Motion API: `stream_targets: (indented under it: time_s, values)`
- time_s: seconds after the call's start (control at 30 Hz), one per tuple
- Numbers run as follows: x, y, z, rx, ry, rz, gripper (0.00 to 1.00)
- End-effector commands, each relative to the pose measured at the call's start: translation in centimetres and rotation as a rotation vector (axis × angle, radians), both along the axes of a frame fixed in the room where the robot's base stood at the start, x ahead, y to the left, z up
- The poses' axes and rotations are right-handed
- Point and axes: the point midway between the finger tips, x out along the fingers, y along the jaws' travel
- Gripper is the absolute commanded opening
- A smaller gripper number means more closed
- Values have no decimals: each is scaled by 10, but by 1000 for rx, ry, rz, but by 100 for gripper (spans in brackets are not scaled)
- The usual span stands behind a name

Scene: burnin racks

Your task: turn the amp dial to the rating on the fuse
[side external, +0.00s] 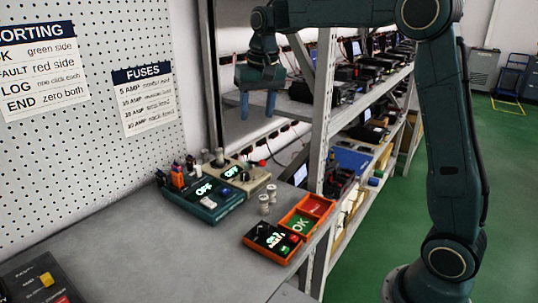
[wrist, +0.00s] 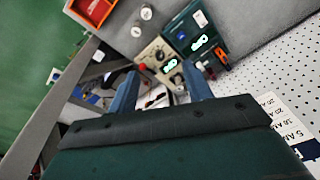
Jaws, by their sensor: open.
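My gripper (side external: 258,115) is open and empty, pointing down, well above the bench and beyond the devices. In the wrist view its two blue fingers (wrist: 160,78) are spread apart. A teal box (side external: 212,209) and a beige box (side external: 257,183) stand side by side on the bench, each with a lit display reading OFF. Both show in the wrist view, the teal one (wrist: 218,45) beside the beige one (wrist: 150,54). Small knobs are on them; I cannot tell which is the amp dial. Two pale cylinders, apparently fuses (side external: 264,205), stand beside the boxes. Their ratings are unreadable.
An orange-rimmed tray (side external: 281,220) has red and green compartments, the green marked OK. A black, orange-edged counter box (side external: 262,236) is in front. A FUSES chart (side external: 145,97) hangs on the pegboard. A dark button box (side external: 28,284) is front left. The middle bench (side external: 150,250) is clear.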

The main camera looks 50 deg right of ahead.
Motion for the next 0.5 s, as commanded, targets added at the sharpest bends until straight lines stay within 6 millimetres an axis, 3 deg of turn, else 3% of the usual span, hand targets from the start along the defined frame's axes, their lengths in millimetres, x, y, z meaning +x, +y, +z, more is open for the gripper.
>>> stream_targets:
  time_s: [0.2, 0.5]
  values:
    - [43, -22, -29, 17, 52, -84, 50]
    - [89, -51, -77, 37, 120, -195, 50]
